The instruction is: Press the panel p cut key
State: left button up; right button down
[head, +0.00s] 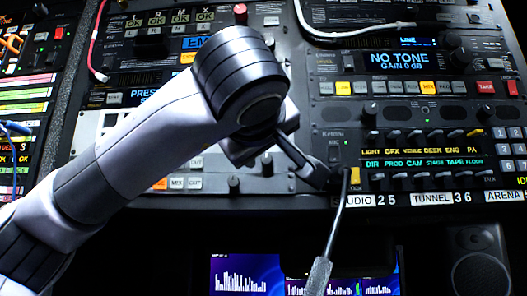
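My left arm reaches across the console from the lower left. Its gripper (316,178) points down and right, with the tips near the panel's lower edge, left of a yellow key. The fingers look like one narrow dark shape, so I cannot tell whether they are open or shut. A white key (194,183) that seems to read CUT sits in a short row below the arm, beside a MIX key (177,183) and an orange key (160,184). The tips are well right of this row. Which panel is panel p is not readable. My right gripper is out of view.
A yellow key (354,178) and labelled switch rows (420,170) lie to the right. Small knobs (234,184) stick out nearby. Screens (245,275) glow below.

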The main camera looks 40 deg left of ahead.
aim_at(193, 183)
jog(key=k+l, duration=0.75)
jog(key=k, duration=0.1)
